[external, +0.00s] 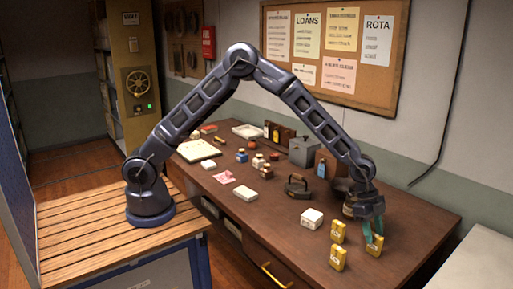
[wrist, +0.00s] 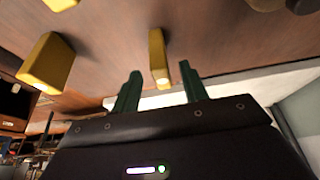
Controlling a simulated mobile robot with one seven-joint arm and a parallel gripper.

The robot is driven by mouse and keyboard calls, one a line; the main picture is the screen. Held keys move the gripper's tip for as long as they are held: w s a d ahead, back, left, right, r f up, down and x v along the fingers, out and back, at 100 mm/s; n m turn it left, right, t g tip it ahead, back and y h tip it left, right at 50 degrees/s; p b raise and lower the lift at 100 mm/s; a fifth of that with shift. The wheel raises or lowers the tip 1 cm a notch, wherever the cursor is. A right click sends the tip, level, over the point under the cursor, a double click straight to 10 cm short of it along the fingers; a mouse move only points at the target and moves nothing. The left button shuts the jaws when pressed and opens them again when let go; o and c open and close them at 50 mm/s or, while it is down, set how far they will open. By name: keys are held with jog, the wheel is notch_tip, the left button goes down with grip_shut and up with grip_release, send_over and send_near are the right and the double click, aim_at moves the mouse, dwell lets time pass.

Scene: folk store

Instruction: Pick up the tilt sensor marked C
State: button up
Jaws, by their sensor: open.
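Three small yellow boxes stand near the desk's front right: one at the back (external: 338,231), one at the front (external: 338,258) and one at the right (external: 375,246). They look like the sensors, but I cannot read a letter C on any of them. My gripper (external: 371,232), with teal fingers, is open and low over the right box. In the wrist view a yellow box (wrist: 157,52) lies in the gap between my open fingers (wrist: 159,70). Another yellow box (wrist: 47,62) is to the left, and part of a third (wrist: 60,4) shows at the top edge.
A white box (external: 312,218) stands left of the yellow boxes. A dark iron (external: 298,187) and dark round vessels (external: 345,192) are farther back. The desk (external: 290,235) is bare to the left of the front yellow box. Its right edge is close to my gripper.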

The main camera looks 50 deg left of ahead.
aim_at(378, 256)
jog(key=shift+x, duration=2.8)
grip_shut()
jog(key=shift+r, duration=0.1)
